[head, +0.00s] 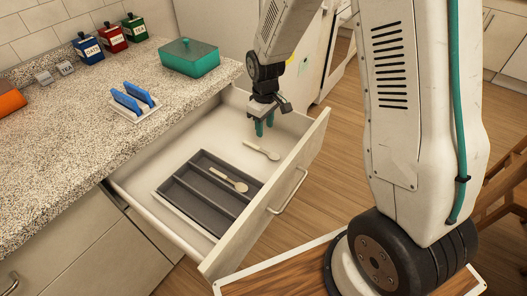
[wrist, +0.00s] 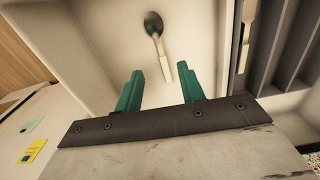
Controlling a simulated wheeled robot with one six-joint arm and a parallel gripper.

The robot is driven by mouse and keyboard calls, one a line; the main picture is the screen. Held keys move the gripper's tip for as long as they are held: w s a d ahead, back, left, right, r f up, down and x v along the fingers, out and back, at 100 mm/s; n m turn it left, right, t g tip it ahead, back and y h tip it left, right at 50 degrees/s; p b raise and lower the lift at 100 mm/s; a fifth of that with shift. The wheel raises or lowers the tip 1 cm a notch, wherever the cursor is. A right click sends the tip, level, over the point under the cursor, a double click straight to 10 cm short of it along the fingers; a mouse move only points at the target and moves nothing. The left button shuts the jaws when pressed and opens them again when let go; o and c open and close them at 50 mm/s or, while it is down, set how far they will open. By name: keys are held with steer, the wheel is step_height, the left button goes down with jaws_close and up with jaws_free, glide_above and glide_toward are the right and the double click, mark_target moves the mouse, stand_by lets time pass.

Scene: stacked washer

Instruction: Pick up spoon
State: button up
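A spoon (head: 262,149) with a pale handle lies loose on the drawer floor, to the right of the grey cutlery tray. In the wrist view this spoon (wrist: 158,38) lies beyond my fingertips, its dark bowl away from me and its pale handle pointing towards the gap. A second spoon (head: 229,180) lies in the cutlery tray (head: 178,196); part of it shows in the wrist view (wrist: 247,28). My gripper (head: 264,128) hangs over the open drawer, above and behind the loose spoon. Its green fingers (wrist: 160,78) are apart with nothing between them.
The open drawer (head: 292,165) has raised walls around the tray and spoons. The speckled counter (head: 95,128) holds a green box (head: 190,60), a white rack with blue items (head: 134,101) and several canisters (head: 112,38). Drawer floor around the loose spoon is clear.

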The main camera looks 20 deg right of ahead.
mark_target(262, 150)
steer(key=f, duration=0.7)
steer(key=w+f, duration=0.1)
steer(key=f, duration=0.2)
steer(key=shift+a+f, duration=0.25)
steer(key=shift+f, duration=0.1)
jaws_close()
